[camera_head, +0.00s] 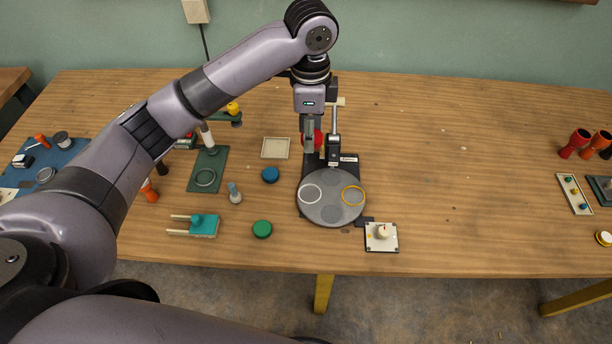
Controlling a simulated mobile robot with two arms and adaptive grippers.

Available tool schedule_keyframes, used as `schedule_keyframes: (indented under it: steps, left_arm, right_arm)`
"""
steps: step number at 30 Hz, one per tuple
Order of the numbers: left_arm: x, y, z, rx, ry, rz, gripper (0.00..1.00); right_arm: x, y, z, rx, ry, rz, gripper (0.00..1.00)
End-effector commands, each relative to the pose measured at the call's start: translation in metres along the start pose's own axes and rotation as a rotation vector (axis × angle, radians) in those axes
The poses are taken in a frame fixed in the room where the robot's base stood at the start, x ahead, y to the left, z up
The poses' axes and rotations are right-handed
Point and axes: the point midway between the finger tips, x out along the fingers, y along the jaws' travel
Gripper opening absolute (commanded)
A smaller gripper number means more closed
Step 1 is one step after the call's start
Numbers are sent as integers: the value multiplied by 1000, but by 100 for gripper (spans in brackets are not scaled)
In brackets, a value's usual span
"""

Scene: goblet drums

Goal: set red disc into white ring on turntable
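The turntable is a grey round plate (331,213) on a black base at the front middle of the table. The white ring (301,194) lies on its left side and looks empty. A yellow ring (362,196) lies on its right side. My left gripper (310,149) points down behind the plate, beside a metal post (335,124). The red disc (319,140) shows at the fingertips, partly covered by the near finger. The other finger is hidden, so I cannot tell whether the gripper grasps the disc. My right gripper is out of view.
A blue disc (271,174) and a green disc (262,229) lie left of the turntable. A white plate with a knob (381,237) stands at its front right. A shallow cream tray (275,148) lies behind the blue disc.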

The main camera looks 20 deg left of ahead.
Motion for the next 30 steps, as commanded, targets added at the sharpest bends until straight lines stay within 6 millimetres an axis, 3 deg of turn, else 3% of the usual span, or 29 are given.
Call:
schedule_keyframes:
  steps: [3,8,15,21,30]
  left_arm:
    - [26,2,1,0,-5,6,21]
    - [70,2,1,-1,-5,6,21]
    - [128,2,1,0,-4,4,21]
    - [150,1,0,0,-2,1,21]
    - [189,2,0,1,-2,2,21]
  right_arm:
    - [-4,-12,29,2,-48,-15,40]
    - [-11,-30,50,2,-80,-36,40]
    - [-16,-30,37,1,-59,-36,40]
    - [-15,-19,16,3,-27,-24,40]
    - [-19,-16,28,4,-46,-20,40]
